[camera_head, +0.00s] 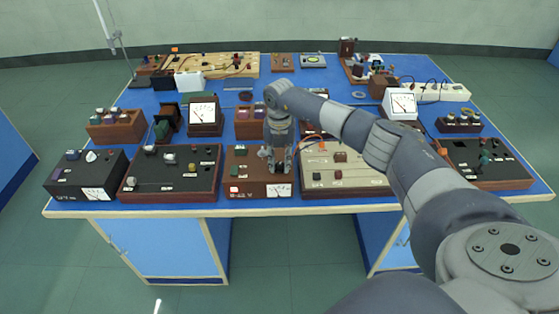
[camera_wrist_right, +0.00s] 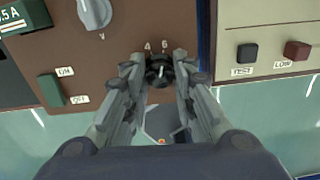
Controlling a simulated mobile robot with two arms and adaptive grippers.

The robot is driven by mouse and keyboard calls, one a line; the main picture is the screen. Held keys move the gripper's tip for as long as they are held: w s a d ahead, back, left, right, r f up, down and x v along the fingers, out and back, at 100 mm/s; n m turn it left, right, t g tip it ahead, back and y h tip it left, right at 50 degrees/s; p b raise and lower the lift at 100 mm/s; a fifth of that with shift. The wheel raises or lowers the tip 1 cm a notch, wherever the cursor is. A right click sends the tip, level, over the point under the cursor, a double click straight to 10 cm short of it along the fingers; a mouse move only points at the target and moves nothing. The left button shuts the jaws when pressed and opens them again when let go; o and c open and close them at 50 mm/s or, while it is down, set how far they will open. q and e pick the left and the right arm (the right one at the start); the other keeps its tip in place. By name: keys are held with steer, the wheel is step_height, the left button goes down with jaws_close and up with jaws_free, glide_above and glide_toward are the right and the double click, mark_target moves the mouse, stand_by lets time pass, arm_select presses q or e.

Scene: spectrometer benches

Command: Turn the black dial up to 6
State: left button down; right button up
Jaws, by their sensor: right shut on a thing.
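I cannot tell the dial's setting. My left gripper is not in view.
On the same panel are a grey knob (camera_wrist_right: 95,12) and a green switch (camera_wrist_right: 51,90). A cream panel (camera_wrist_right: 265,20) with a black button (camera_wrist_right: 247,53) and a red-brown button (camera_wrist_right: 296,51) stands close on the right. Several instruments crowd the blue bench (camera_head: 225,102).

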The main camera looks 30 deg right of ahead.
mark_target(280, 164)
stand_by(0.5)
steer(key=o, duration=1.1)
step_height(280, 164, up, 12)
steer(key=shift+r, duration=0.1)
